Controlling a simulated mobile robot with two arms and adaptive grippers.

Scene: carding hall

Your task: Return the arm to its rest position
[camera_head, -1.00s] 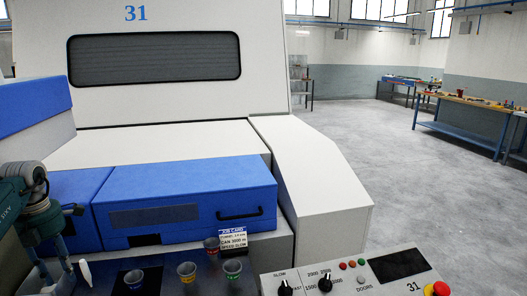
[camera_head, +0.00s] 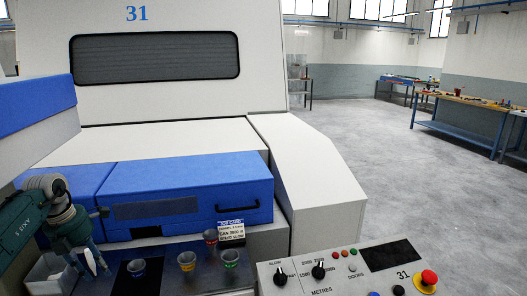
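My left arm comes in from the left edge, bent, with its dark green gripper (camera_head: 98,270) hanging down over the dark ledge of the machine. My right gripper is not in view.
The white machine (camera_head: 310,165) with a blue drawer front (camera_head: 190,200) fills the left and middle. A control panel (camera_head: 345,270) with knobs and a red button stands front right. A white open box (camera_head: 50,272) is beside my gripper. Clear floor (camera_head: 400,160) extends right.

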